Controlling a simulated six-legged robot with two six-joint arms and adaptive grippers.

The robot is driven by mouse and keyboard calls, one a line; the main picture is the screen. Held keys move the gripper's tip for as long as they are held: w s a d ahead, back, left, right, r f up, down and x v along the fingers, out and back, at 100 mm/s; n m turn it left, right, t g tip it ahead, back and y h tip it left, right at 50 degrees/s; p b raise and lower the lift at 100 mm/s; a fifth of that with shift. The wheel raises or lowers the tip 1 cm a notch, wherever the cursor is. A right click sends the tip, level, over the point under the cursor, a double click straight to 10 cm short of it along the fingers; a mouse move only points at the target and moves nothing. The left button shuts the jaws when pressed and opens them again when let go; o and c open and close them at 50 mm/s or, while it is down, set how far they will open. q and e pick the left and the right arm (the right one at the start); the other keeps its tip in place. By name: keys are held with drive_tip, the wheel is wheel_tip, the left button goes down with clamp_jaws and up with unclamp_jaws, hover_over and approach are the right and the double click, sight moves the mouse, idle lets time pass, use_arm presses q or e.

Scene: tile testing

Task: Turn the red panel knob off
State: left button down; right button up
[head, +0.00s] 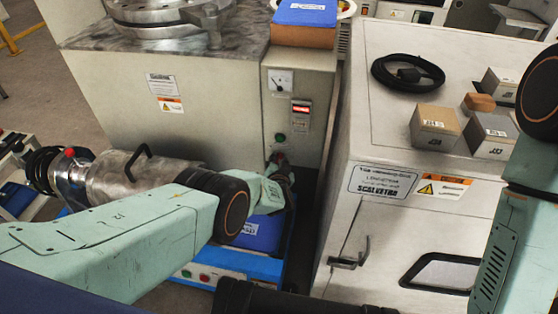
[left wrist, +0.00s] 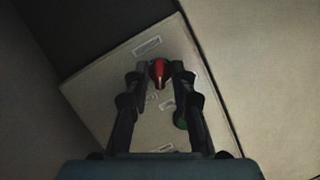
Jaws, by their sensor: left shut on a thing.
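The red panel knob (left wrist: 158,72) sits on the beige control panel, between the fingertips of my left gripper (left wrist: 159,75) in the left wrist view. The fingers are shut on it from both sides. In the head view my left gripper (head: 279,165) reaches the lower part of the panel face (head: 286,112), and the knob is mostly hidden behind it. A green button (left wrist: 181,121) shows on the panel beside the right finger; it also shows in the head view (head: 280,138). My right gripper cannot be made out in the head view.
A white cabinet (head: 400,190) stands close on the right, with several boxes and a coiled black cable (head: 408,72) on top. A narrow dark gap separates the two machines.

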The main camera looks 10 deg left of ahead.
use_arm(q)
drive_tip(key=n+h, duration=0.1)
drive_tip(key=n, duration=0.1)
drive_tip(key=shift+a+n+h, duration=0.2)
drive_tip(key=shift+n+h, duration=0.1)
drive_tip(key=shift+h, duration=0.1)
drive_tip(key=n+h, duration=0.2)
drive_tip(key=shift+a+n, duration=0.1)
drive_tip(key=shift+n, duration=0.3)
drive_tip(key=shift+n+h, duration=0.7)
drive_tip(key=shift+n, duration=0.4)
drive_tip(key=shift+a, duration=0.1)
drive_tip(key=c, duration=1.4)
unclamp_jaws()
drive_tip(key=shift+v, duration=6)
